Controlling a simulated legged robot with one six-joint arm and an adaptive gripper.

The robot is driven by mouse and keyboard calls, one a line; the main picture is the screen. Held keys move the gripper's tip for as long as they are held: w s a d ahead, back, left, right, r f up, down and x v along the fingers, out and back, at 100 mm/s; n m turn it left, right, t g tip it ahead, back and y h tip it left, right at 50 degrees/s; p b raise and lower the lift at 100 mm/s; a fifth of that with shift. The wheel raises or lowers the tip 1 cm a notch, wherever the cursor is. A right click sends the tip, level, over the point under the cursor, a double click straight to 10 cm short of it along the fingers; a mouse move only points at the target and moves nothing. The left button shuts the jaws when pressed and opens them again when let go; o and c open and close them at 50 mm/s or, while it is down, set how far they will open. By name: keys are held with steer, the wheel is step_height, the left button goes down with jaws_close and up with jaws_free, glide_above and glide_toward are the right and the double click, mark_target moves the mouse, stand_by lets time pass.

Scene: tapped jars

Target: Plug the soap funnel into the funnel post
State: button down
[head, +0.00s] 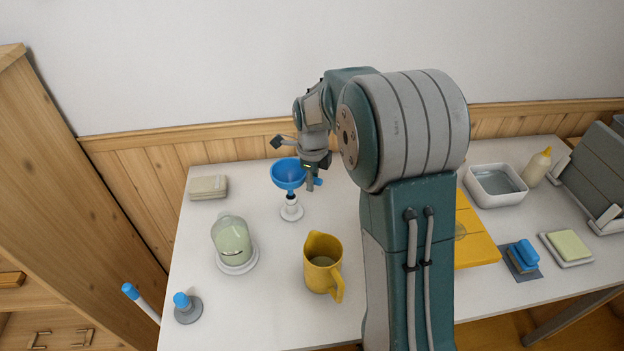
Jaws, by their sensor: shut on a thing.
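The blue soap funnel (288,174) is upright, with its bowl open to the top, near the back left of the table. My gripper (311,178) is at the funnel's right side and shut on it, near a small blue tab; the arm's wrist hides part of the grip. A small white post on a round base (291,211), which looks like the funnel post, stands on the table directly below the funnel in the picture. The funnel's narrow dark lower end lines up with the post's top. I cannot tell whether it is inside the post or just above it.
A jar of pale green liquid (232,240) stands left of the post, and a yellow jug (322,265) in front. A blue-topped grey stand (188,309) is at the front left. Beige blocks (208,187) lie behind. A white basin (496,185) stands right.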

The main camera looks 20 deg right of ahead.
steer(key=shift+f, duration=1.25)
stand_by(0.3)
steer(key=c, duration=0.5)
jaws_free()
steer(key=shift+r, duration=2.4)
step_height(320, 180, up, 12)
steer(key=shift+f, duration=0.15)
